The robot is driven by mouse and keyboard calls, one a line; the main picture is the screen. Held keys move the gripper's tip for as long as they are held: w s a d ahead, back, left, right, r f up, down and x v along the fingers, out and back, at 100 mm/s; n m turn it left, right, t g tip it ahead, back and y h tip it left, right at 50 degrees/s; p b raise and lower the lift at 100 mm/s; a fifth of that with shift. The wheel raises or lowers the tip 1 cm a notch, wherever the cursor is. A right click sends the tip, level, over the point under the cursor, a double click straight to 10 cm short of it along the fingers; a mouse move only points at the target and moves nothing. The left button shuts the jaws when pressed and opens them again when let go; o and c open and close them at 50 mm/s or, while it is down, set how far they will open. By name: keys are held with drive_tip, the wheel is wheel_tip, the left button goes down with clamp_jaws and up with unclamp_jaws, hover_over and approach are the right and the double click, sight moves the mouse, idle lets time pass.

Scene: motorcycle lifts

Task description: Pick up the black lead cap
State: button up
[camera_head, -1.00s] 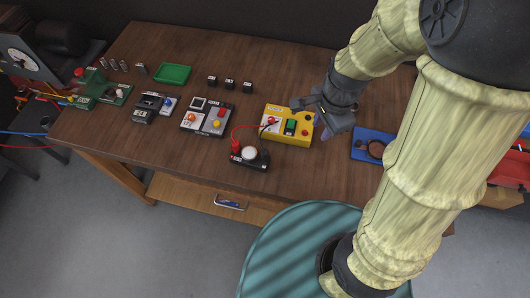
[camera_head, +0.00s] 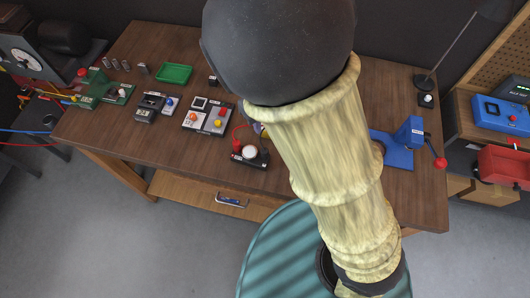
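I cannot make out the black lead cap for certain. The black fixture (camera_head: 249,162) with a white round top (camera_head: 250,152) stands near the table's front edge. A red cap (camera_head: 237,144) with a red lead stands at its left.
A grey panel with buttons (camera_head: 194,128), a green tray (camera_head: 174,73) and a small black block (camera_head: 213,81) lie left of my arm. A blue press with a red knob (camera_head: 398,155) stands right of it. The wooden table (camera_head: 420,200) is bare at front right.

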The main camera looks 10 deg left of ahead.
sight(265, 151)
wheel_tip(265, 151, down, 12)
drive_tip(key=shift+f+b, duration=0.15)
drive_tip(key=shift+b, duration=0.85)
drive_tip(key=f, duration=0.4)
drive_tip(key=shift+w+d+f, duration=0.2)
drive_tip(key=shift+w+f, duration=0.05)
drive_tip(key=shift+f, duration=0.15)
drive_tip(key=shift+s+f, duration=0.2)
drive_tip(key=shift+s, duration=0.05)
drive_tip(key=shift+a, duration=0.3)
drive_tip(key=shift+d, duration=0.1)
drive_tip(key=shift+d, duration=0.1)
